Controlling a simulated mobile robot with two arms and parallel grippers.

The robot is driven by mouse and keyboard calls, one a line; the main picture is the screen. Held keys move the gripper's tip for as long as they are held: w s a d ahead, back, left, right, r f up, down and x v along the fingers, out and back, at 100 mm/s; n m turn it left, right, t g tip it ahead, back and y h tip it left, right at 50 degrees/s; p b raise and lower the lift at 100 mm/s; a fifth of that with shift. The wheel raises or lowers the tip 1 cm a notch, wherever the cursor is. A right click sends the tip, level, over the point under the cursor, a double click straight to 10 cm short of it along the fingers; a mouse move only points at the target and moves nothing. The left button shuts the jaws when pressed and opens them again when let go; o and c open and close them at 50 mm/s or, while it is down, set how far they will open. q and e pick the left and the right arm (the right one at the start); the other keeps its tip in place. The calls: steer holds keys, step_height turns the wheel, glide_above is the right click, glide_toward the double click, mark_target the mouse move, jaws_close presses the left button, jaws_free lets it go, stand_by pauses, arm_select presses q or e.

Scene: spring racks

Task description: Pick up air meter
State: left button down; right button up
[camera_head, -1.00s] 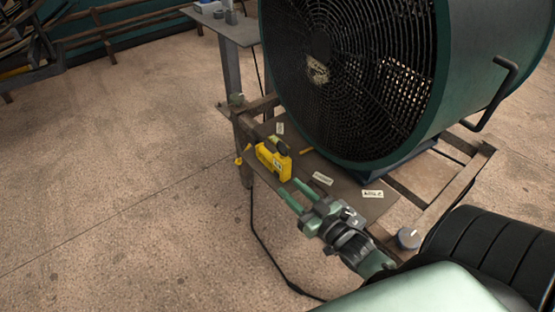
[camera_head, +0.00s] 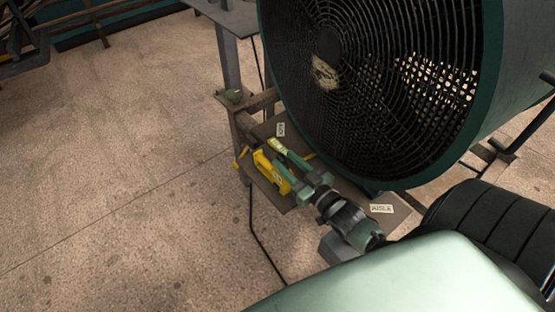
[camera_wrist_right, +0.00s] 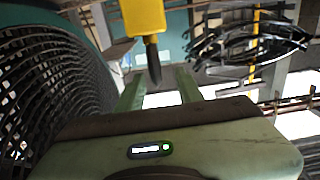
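The air meter (camera_head: 265,168) is a yellow device on the brown board at the foot of the large fan. My right gripper (camera_head: 283,164) is at the meter, with its green fingers pointing toward it and partly covering it. In the right wrist view the fingers (camera_wrist_right: 158,88) are apart. A yellow body (camera_wrist_right: 143,18) with a dark tip shows beyond them, the tip lying between the two fingers in the picture. I see no clear contact between the fingers and the meter. My left gripper is out of view.
The big round fan (camera_head: 375,90) stands close behind and to the right of the meter. The board carries paper labels, one marked AISLE (camera_head: 381,208). A grey table (camera_head: 235,20) stands behind. A black cable (camera_head: 262,240) hangs to the floor.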

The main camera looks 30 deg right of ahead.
mark_target(277, 151)
steer(key=w, duration=0.4)
steer(key=shift+w, duration=0.45)
jaws_close()
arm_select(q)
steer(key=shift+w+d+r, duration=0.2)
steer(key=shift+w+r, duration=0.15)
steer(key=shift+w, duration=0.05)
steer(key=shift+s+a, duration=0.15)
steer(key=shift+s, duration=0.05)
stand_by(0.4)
